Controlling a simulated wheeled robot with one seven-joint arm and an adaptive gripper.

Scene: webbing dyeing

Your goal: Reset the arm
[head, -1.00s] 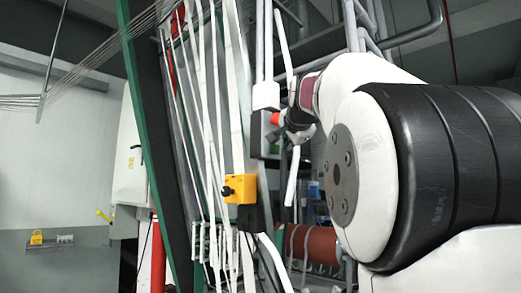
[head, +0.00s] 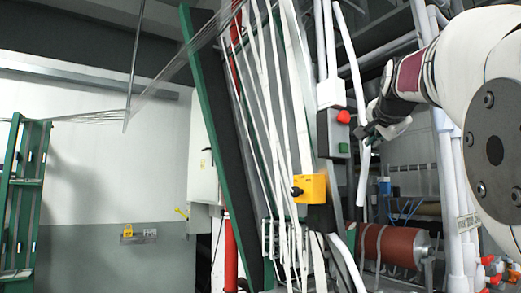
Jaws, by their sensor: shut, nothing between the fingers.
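My arm fills the right side of the head view, with a white link, a grey round joint cover and a maroon band. My gripper (head: 368,136) is small and dark at the arm's far end, shut and empty. In the picture it lies just right of the control box (head: 333,133) with a red and a green button. I cannot tell how far apart they are in depth.
White webbing strips (head: 268,120) hang along a green-edged frame (head: 218,140). A yellow box (head: 311,188) sits in front of them. A red roller (head: 398,247) and white pipes (head: 455,200) stand at right. A green rack (head: 25,200) is at far left.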

